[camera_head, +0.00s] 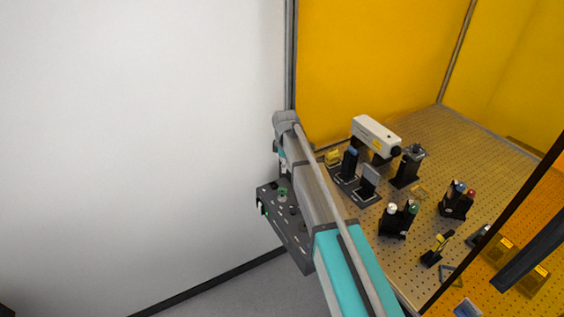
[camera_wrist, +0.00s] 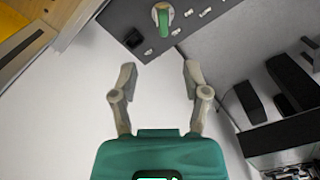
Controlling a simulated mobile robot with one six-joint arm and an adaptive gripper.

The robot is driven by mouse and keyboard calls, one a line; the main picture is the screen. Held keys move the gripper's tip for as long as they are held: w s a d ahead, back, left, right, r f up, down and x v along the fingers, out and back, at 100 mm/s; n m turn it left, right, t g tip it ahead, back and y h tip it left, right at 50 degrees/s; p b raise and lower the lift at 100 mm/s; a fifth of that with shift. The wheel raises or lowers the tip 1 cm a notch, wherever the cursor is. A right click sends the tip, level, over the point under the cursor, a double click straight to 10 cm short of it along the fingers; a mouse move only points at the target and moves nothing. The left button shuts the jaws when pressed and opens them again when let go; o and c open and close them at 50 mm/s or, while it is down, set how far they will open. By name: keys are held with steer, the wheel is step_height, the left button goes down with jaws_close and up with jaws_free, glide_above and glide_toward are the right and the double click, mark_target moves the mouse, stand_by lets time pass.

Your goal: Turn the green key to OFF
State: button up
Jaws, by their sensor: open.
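The green key (camera_head: 282,193) sits on a dark grey control panel (camera_head: 291,240) at the left edge of the optical table. In the wrist view the key (camera_wrist: 164,20) is at the top middle, on a pale round base, with its green grip pointing toward my gripper. My gripper (camera_wrist: 160,73) is open and empty. Its two fingertips are apart, short of the panel (camera_wrist: 119,13), and the key lies beyond the gap between them. In the head view my arm hides part of the panel. The panel's lettering is too small to read.
The perforated optical table (camera_head: 425,127) holds a white laser box (camera_head: 375,134), several black mounts and small optics right of my arm. Yellow screens (camera_head: 375,60) stand behind it. A white wall (camera_head: 140,130) and open floor lie to the left.

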mark_target(282, 193)
steer(key=shift+a+f, duration=0.1)
steer(key=shift+a, duration=0.25)
steer(key=shift+s+f, duration=0.1)
steer(key=shift+f, duration=0.05)
step_height(282, 193, down, 13)
steer(key=b, duration=1.3)
steer(key=shift+a+f+b, duration=0.1)
steer(key=shift+f+b, duration=0.05)
steer(key=shift+b, duration=0.25)
jaws_close()
